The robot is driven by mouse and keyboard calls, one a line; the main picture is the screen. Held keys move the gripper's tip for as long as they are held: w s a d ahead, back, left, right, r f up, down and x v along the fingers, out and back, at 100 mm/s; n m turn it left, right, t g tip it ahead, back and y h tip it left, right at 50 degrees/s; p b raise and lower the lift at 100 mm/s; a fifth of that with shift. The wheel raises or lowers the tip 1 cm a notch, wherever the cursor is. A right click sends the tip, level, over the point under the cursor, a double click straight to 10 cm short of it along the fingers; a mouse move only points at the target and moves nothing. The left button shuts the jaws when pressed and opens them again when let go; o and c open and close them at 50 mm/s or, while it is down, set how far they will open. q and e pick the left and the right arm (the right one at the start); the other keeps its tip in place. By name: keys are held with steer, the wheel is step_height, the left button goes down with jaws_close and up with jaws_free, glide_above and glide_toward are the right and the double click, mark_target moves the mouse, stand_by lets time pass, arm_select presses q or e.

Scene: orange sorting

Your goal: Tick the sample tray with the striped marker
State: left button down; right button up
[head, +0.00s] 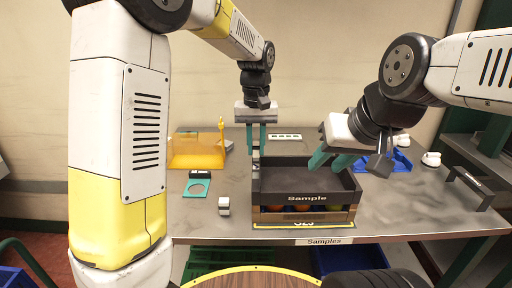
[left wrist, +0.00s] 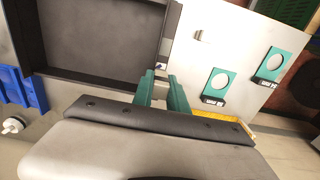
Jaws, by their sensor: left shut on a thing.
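The black sample tray (head: 308,198), labelled "Sample", sits on top of a wooden crate (head: 262,217) at the table's front. It also shows large in the left wrist view (left wrist: 90,40). My left gripper (head: 256,148) points down at the tray's back left corner. It is shut on a thin object, seemingly the striped marker (head: 256,168), mostly hidden; only a small light-and-dark bit shows between the fingers in the left wrist view (left wrist: 160,67). I cannot tell whether it touches the tray. My right gripper (head: 332,162) is open and empty over the tray's back right.
A blue tray (head: 388,163) and white items (head: 431,159) lie at the right. Round fruit shows inside the crate.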

arm_select(q)
steer(key=shift+r, duration=2.2)
